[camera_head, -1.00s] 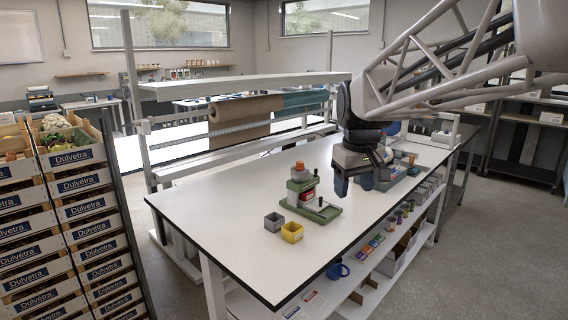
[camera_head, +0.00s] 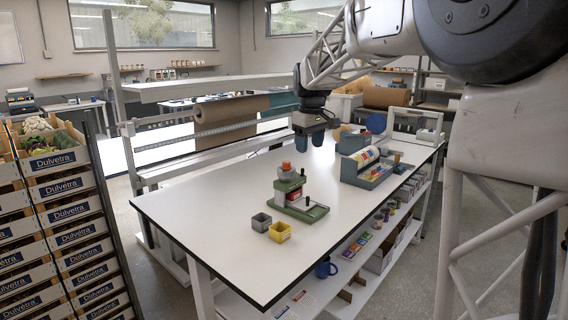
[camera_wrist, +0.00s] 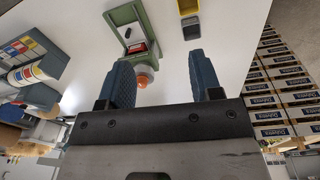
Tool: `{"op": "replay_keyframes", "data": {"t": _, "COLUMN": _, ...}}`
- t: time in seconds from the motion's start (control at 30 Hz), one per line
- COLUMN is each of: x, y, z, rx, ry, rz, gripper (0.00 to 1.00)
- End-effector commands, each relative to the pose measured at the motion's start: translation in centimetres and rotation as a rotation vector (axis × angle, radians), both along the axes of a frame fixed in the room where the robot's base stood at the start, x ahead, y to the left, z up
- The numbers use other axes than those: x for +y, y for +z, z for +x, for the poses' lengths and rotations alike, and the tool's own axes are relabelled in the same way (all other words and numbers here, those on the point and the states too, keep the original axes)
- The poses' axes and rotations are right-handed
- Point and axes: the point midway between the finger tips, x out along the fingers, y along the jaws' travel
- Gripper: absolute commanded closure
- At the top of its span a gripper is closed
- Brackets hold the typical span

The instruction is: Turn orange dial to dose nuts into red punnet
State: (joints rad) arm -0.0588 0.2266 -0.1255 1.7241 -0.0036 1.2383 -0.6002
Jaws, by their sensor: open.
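A green dosing device (camera_head: 302,208) stands on the white table, with an orange dial (camera_head: 287,166) on its top. The dial also shows in the wrist view (camera_wrist: 143,80), close to the left finger. A red punnet (camera_head: 294,195) sits within the device's frame; its red also shows in the wrist view (camera_wrist: 136,47). Whether it holds nuts cannot be seen. My gripper (camera_head: 309,137) is open and empty, pointing down above the table, behind and a little right of the device. Its two blue fingers (camera_wrist: 168,80) are spread wide and touch nothing.
A grey bin (camera_head: 261,222) and a yellow bin (camera_head: 279,232) stand left and in front of the device. A grey-blue label unit (camera_head: 366,168) stands to its right. The table's front (camera_head: 240,265) is clear. Stacked crates (camera_head: 62,200) stand at the left.

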Motion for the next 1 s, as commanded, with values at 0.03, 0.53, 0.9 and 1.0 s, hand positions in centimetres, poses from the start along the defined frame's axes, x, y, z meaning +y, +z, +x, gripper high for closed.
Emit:
{"op": "replay_keyframes", "data": {"t": 0.03, "x": 0.2, "y": -0.2, "z": 1.2, "rx": 0.004, "ry": 0.015, "rz": -0.001, "gripper": 0.41}}
{"op": "replay_keyframes", "data": {"t": 0.53, "x": 2.3, "y": -2.2, "z": 11.9, "rx": 0.039, "ry": 0.17, "rz": -0.01, "gripper": 0.41}}
{"op": "replay_keyframes", "data": {"t": 0.9, "x": 4.0, "y": -4.8, "z": 19.1, "rx": 0.063, "ry": 0.284, "rz": -0.013, "gripper": 0.41}}
{"op": "replay_keyframes", "data": {"t": 1.0, "x": 4.3, "y": -5.5, "z": 20.7, "rx": 0.068, "ry": 0.309, "rz": -0.014, "gripper": 0.41}}
